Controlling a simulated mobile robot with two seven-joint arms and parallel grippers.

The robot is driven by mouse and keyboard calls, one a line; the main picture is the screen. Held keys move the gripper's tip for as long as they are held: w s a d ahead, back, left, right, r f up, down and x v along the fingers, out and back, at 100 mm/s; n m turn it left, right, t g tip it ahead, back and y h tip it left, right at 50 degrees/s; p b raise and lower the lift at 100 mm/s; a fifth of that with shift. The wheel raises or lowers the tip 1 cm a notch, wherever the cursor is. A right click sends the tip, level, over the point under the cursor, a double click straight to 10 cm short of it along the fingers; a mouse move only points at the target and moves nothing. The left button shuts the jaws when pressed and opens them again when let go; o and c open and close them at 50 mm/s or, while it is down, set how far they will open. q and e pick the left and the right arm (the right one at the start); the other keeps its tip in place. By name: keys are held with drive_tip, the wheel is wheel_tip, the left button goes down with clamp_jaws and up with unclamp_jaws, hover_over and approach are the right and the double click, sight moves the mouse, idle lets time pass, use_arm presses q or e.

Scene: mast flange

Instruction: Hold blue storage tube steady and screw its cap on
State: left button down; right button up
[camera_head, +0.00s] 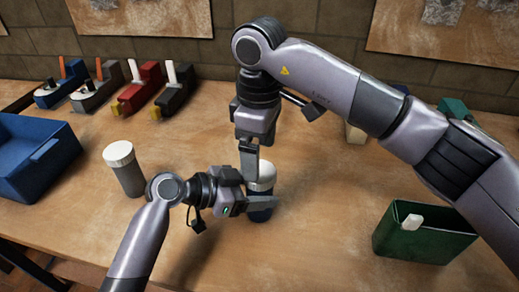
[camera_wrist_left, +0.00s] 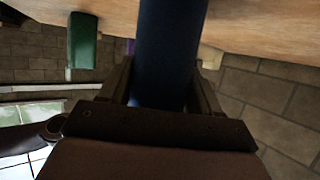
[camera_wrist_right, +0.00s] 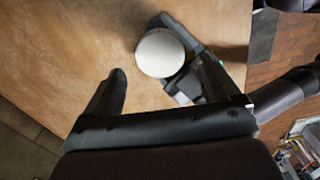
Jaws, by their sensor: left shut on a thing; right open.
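The blue storage tube (camera_head: 259,214) stands upright on the table near the middle. Its round white cap (camera_head: 263,177) sits on top; I cannot tell how tightly it is seated. The cap also shows from above in the right wrist view (camera_wrist_right: 160,53). My left gripper (camera_head: 257,202) is shut on the tube's body from the left. The dark blue body fills the gap between its fingers in the left wrist view (camera_wrist_left: 170,50). The near finger hides part of the cap.
A grey tube with a white cap (camera_head: 126,169) stands to the left, close to my left arm. A blue bin (camera_head: 35,160) is at the far left. A green box (camera_head: 420,240) holding a white piece is at the right. Several blue, grey and red tools (camera_head: 140,88) line the back.

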drive_tip(key=n, duration=0.6)
drive_tip(key=shift+r, duration=0.2)
drive_tip(key=n, duration=0.6)
drive_tip(key=shift+r+n, duration=0.2)
drive_tip(key=shift+n, duration=0.1)
drive_tip(key=n, duration=0.6)
drive_tip(key=shift+r, duration=0.2)
drive_tip(key=n, duration=0.6)
drive_tip(key=shift+r+n, duration=0.2)
drive_tip(key=shift+n, duration=0.2)
drive_tip(key=n, duration=0.6)
drive_tip(key=shift+r, duration=0.2)
drive_tip(key=n, duration=0.6)
drive_tip(key=shift+r+n, duration=0.2)
drive_tip(key=shift+n, duration=0.1)
drive_tip(key=n, duration=0.6)
drive_tip(key=shift+r, duration=0.2)
drive_tip(key=n, duration=0.6)
drive_tip(key=shift+r+n, duration=0.2)
drive_tip(key=shift+n, duration=0.2)
